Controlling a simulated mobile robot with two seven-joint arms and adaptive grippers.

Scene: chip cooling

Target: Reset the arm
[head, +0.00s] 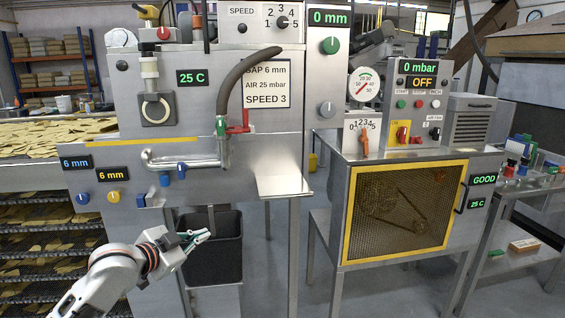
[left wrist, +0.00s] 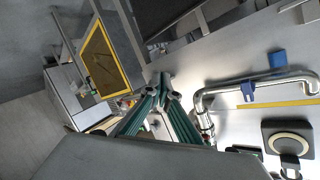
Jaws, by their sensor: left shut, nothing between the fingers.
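My left gripper (head: 201,236) is low at the left of the head view, in front of the machine's lower front and the dark bin. Its green fingers (left wrist: 164,78) also show in the left wrist view, with the tips together and nothing between them. It touches no control that I can see. My left arm (head: 112,272) comes in from the bottom left, bent upward to the right. My right gripper is not in either view.
A steel machine (head: 140,110) with knobs and a bent pipe (head: 182,160) stands above the gripper. A dark bin (head: 217,262) is behind it. A yellow-framed mesh panel (head: 402,212) is at right. Chips (head: 50,138) lie on a conveyor at left. Open floor (head: 270,280) lies between the machines.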

